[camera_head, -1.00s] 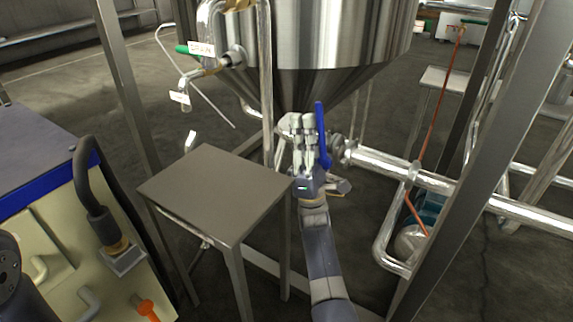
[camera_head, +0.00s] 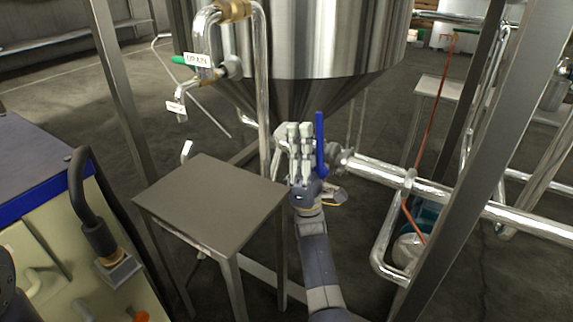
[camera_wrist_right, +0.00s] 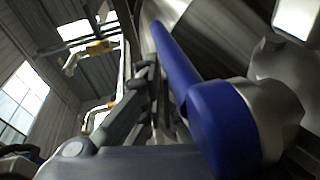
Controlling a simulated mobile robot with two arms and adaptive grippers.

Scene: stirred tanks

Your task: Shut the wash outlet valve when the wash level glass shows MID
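A blue lever handle (camera_head: 320,145) stands upright below the tank cone, at the left end of a horizontal steel pipe. I take it for the wash outlet valve; no label on it is readable. My right gripper (camera_head: 299,140) points up at the handle's left side. Whether it touches the handle or is closed on it cannot be told. In the right wrist view the blue handle (camera_wrist_right: 180,65) runs large and slanted, with dark gripper fingers (camera_wrist_right: 140,112) to its left. No level glass with a readable MID mark shows. My left gripper is not seen.
The steel tank (camera_head: 300,40) hangs above. A green-handled drain valve with a label (camera_head: 198,60) is at upper left. A small steel table (camera_head: 210,200) stands left of my right arm. The horizontal pipe (camera_head: 385,177) and a slanted frame post (camera_head: 475,160) lie to the right.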

